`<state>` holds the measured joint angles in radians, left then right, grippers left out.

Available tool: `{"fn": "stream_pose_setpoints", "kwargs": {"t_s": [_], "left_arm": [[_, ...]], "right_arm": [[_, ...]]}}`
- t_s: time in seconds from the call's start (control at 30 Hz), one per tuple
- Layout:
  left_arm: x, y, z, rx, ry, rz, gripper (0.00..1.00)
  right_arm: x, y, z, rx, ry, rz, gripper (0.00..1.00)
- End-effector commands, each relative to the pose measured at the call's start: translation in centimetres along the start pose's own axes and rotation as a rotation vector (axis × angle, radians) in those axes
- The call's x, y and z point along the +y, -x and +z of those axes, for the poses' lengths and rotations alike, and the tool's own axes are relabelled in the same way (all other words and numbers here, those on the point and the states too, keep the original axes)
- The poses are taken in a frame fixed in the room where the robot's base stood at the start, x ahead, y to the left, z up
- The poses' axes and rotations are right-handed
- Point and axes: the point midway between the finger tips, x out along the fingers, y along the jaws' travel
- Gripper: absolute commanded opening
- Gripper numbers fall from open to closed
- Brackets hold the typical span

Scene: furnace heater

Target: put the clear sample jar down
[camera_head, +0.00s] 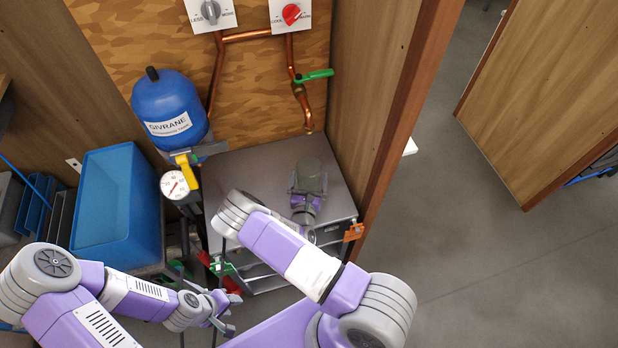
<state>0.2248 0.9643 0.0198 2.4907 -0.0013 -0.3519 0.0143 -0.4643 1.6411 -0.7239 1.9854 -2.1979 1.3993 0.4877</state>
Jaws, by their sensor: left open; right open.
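My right gripper (308,184) is over the grey top of the metal cabinet (250,160), its jaws open and pointing toward the back. A dark grey, rounded, see-through shape between its fingers looks like the clear sample jar (311,166). It seems to stand on the cabinet top, but I cannot tell whether the fingers touch it. My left gripper (226,318) is low at the front, left of my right arm, open and empty, well apart from the jar.
A blue tank (170,108) and a pressure gauge (174,185) with a yellow lever stand left of the cabinet top. A blue bin (118,205) is farther left. Copper pipes (219,75) run on the back panel. A wooden side wall (375,90) bounds the right. The cabinet top's left part is clear.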

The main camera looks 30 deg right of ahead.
Motion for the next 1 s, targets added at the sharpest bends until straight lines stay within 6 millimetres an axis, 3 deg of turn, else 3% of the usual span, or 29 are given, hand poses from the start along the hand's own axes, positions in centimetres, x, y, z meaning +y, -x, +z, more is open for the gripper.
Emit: {"fn": "stream_pose_setpoints", "kwargs": {"t_s": [0.3, 0.5, 0.7, 1.0], "left_arm": [[0.2, 0.7, 0.0, 0.0, 0.0, 0.0, 0.43], [0.3, 0.8, 0.0, 0.0, 0.0, 0.0, 0.43], [0.3, 0.9, 0.0, 0.0, 0.0, 0.0, 0.43], [0.3, 0.9, 0.0, 0.0, 0.0, 0.0, 0.43]], "right_arm": [[0.1, 6.7, -0.1, 0.005, 0.003, 0.003, 1.0], [0.0, 10.0, -0.1, 0.003, 0.002, 0.002, 1.0], [0.0, 11.4, 0.0, 0.001, 0.001, 0.002, 1.0], [0.0, 11.5, -0.1, 0.001, 0.001, 0.001, 1.0]]}}
